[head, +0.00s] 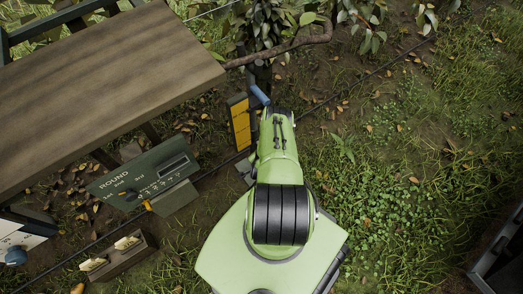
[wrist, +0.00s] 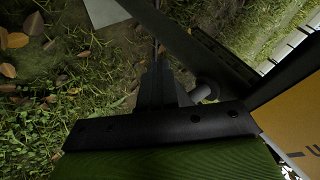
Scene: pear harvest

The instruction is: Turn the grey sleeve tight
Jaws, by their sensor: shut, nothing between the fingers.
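My gripper (wrist: 156,62) shows in the wrist view as dark fingers close together, shut and empty. A small grey round piece (wrist: 207,88) sits just right of the fingers, next to a dark post; it may be the grey sleeve, but I cannot tell for sure. The fingers look apart from it. In the head view my green arm covers the gripper, and I cannot make out the grey sleeve there. A blue cylinder (head: 260,95) shows just beyond the arm's far end.
A yellow panel (head: 240,123) stands left of the arm and shows in the wrist view (wrist: 290,120). A wooden table (head: 100,75) is at upper left. A green ROUND board (head: 145,175) and a wooden box (head: 120,255) lie below it. Branches hang at the top.

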